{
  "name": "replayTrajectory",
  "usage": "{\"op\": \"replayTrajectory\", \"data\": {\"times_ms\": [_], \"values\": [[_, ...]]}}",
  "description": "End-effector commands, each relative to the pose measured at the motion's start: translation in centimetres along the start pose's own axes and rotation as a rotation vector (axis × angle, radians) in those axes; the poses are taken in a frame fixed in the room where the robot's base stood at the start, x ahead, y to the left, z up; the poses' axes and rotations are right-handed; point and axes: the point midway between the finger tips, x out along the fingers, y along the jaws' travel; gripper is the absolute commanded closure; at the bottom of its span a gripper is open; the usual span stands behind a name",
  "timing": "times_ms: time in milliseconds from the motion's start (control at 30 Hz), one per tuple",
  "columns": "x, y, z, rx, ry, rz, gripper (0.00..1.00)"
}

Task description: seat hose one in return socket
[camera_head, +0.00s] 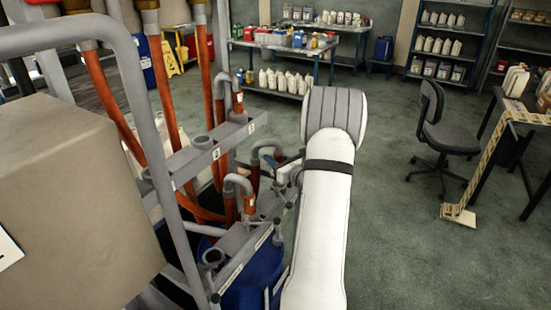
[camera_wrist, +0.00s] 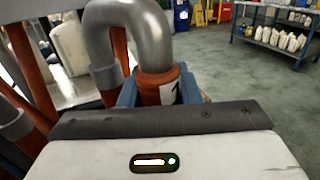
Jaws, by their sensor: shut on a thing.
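My gripper (camera_wrist: 160,92) is shut on the orange collar of a hose, taken as hose one (camera_wrist: 158,85); its white label shows only part of a dark mark. The blue fingers sit on either side of the collar. A grey metal hook-shaped pipe (camera_wrist: 132,28) rises from it and bends down to the left. In the head view a grey hook (camera_head: 266,148) shows just left of my gripper (camera_head: 288,168), which is mostly hidden by the arm. An upper rack bar (camera_head: 190,168) carries numbered labels and ring sockets, one ring (camera_head: 203,143) looking empty. I cannot tell which is the return socket.
Another hooked hose (camera_head: 240,186) stands close by over the lower labelled bar (camera_head: 240,252), above a blue drum (camera_head: 255,285). An empty-looking ring (camera_head: 213,257) is on that bar. Orange hoses and grey frame tubes crowd the left. Floor to the right is clear up to a chair (camera_head: 440,130).

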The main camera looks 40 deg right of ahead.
Motion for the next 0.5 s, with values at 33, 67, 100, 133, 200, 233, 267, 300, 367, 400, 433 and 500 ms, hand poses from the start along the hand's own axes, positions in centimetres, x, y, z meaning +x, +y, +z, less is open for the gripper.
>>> {"op": "replayTrajectory", "data": {"times_ms": [33,67,100,133,200,233,267,300,367,400,433,500], "values": [[0.0,0.0,-0.3,-0.001,-0.002,0.0,1.0],[0.0,0.0,-0.4,-0.001,-0.002,0.0,1.0],[0.0,0.0,-0.6,-0.001,-0.002,0.0,1.0],[0.0,0.0,-0.7,-0.001,-0.002,0.0,1.0],[0.0,0.0,-1.0,-0.001,-0.002,0.0,1.0],[0.0,0.0,-1.1,-0.001,-0.002,0.0,1.0],[0.0,0.0,-1.2,-0.001,-0.002,0.0,1.0],[0.0,0.0,-1.4,-0.001,-0.002,0.0,1.0],[0.0,0.0,-1.6,-0.001,-0.002,0.0,1.0],[0.0,0.0,-1.7,-0.001,-0.002,0.0,1.0],[0.0,0.0,-1.9,-0.001,-0.002,0.0,1.0],[0.0,0.0,-2.1,-0.001,-0.002,0.0,1.0]]}}
